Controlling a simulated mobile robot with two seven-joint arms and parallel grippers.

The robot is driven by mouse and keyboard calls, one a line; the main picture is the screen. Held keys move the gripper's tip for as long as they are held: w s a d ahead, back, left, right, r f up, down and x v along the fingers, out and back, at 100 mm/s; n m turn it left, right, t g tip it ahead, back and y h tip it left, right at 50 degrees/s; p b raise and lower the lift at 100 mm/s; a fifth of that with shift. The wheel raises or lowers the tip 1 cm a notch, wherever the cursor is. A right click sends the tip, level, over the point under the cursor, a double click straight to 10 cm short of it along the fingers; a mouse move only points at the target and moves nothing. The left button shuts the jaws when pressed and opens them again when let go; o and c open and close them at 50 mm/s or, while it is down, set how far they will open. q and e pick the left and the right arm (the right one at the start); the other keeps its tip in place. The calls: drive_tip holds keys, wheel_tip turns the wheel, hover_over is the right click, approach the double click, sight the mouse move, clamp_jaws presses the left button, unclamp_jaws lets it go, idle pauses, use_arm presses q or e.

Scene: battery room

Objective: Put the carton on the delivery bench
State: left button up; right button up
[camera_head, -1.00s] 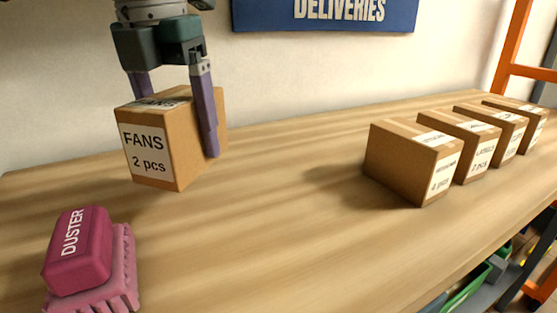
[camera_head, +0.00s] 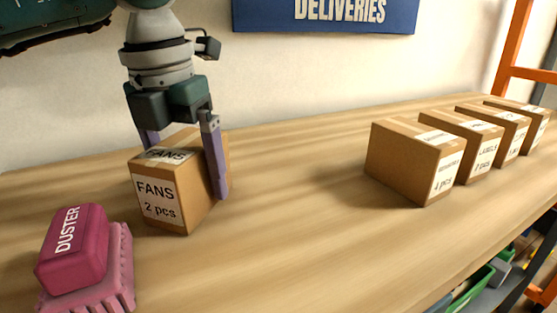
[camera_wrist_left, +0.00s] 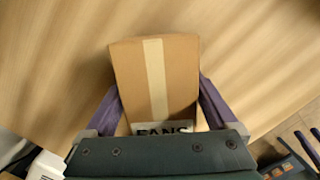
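The carton labelled FANS 2 pcs (camera_head: 180,205) is a brown box on or just above the wooden delivery bench (camera_head: 290,240), at the left of the head view. A blue DELIVERIES sign (camera_head: 325,14) hangs on the wall behind. My left gripper (camera_head: 186,170) comes down from above with one purple finger on each side of the carton, shut on it. In the left wrist view the carton (camera_wrist_left: 157,80) sits between both fingers, its taped top facing the camera. I cannot tell whether its underside touches the bench. My right gripper is not in view.
A pink duster (camera_head: 75,250) lies at the front left of the bench, close to the carton. A row of several brown cartons (camera_head: 412,160) stands at the right. The bench between is clear. Orange racking (camera_head: 512,50) stands at the far right.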

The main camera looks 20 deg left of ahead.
use_arm(q)
drive_tip(key=shift+o, duration=0.5)
drive_tip(key=shift+r, duration=0.5)
drive_tip(key=r, duration=0.3)
drive_tip(key=s+r+p, duration=0.1)
drive_tip(key=r, duration=0.7)
drive_tip(key=shift+s+r+p, duration=0.15)
drive_tip(key=shift+s+p, duration=0.05)
drive_tip(key=shift+p, duration=0.2)
drive_tip(key=shift+d, duration=0.1)
